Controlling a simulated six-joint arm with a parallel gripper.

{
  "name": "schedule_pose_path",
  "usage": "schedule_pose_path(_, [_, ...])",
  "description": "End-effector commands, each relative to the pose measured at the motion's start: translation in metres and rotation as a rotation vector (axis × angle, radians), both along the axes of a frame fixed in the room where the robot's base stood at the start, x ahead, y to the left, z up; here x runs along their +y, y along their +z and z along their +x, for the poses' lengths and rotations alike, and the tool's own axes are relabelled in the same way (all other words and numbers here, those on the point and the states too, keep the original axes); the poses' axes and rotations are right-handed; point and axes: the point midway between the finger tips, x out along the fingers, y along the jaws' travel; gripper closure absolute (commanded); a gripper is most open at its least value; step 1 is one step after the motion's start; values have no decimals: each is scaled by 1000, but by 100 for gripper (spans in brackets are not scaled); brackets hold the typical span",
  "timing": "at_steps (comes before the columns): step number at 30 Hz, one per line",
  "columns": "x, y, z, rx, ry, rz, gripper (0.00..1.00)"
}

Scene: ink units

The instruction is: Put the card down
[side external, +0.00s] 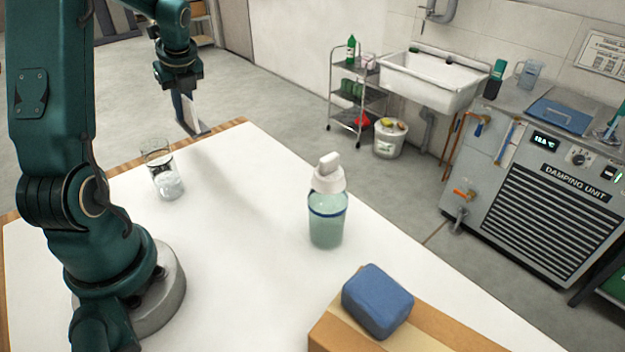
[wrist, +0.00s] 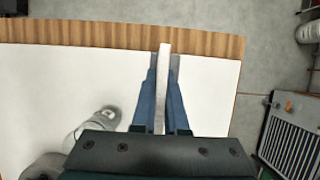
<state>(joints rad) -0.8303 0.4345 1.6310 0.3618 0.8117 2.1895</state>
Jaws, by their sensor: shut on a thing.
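The card (wrist: 163,85) is a thin white strip seen edge-on in the wrist view, upright between the two blue fingers of my gripper (wrist: 162,95). In the side view the white card (side external: 191,112) hangs below the wrist at my gripper (side external: 187,115), partly covered by a finger. My gripper is shut on it near the table's far wooden edge. I cannot tell whether the card's lower edge touches the table or is just above it.
A clear glass (side external: 163,172) stands on the white table (side external: 240,270), near the card. A green bottle with a white cap (side external: 327,222) stands mid-table. A blue block (side external: 377,300) sits on a brown box (side external: 345,335) at the front. Bare table lies between glass and bottle.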

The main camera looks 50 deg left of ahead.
Motion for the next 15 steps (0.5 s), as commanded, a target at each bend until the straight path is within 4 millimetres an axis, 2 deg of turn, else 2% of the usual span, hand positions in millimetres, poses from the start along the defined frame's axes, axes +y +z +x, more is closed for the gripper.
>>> schedule_pose_path(3, [0, -20, -2, 5, 4, -6, 100])
schedule_pose_path(8, [0, -36, -1, 3, 3, -3, 100])
schedule_pose_path(15, [0, -69, -1, 5, 2, -4, 100])
